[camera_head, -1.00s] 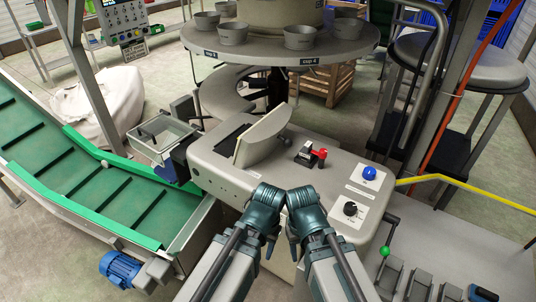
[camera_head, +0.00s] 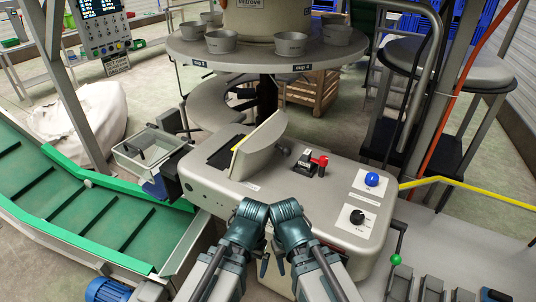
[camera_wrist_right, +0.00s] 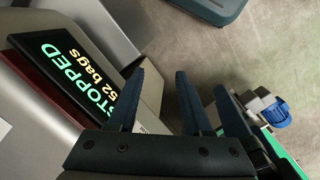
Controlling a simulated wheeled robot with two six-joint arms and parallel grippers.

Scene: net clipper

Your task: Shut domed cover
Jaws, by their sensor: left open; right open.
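The domed cover (camera_head: 259,147) is a light grey curved hood on top of the bench-like machine (camera_head: 225,190). It stands raised and tilted, with a dark slot beside its left edge. My left gripper (camera_head: 264,264) and right gripper (camera_head: 281,264) hang side by side, close together, in front of the machine's near side, apart from the cover. In the right wrist view my right gripper (camera_wrist_right: 162,90) has its fingers spread with nothing between them. My left gripper's fingers are mostly hidden by its wrist. The cover is not clearly seen in the right wrist view.
A red-handled switch (camera_head: 312,165), blue button (camera_head: 371,180) and black knob (camera_head: 357,216) sit right of the cover. A clear box (camera_head: 150,150) and green conveyor (camera_head: 60,195) stand left. A round table with cups (camera_head: 265,52) stands behind. A lit screen (camera_wrist_right: 80,75) reads "STOPPED".

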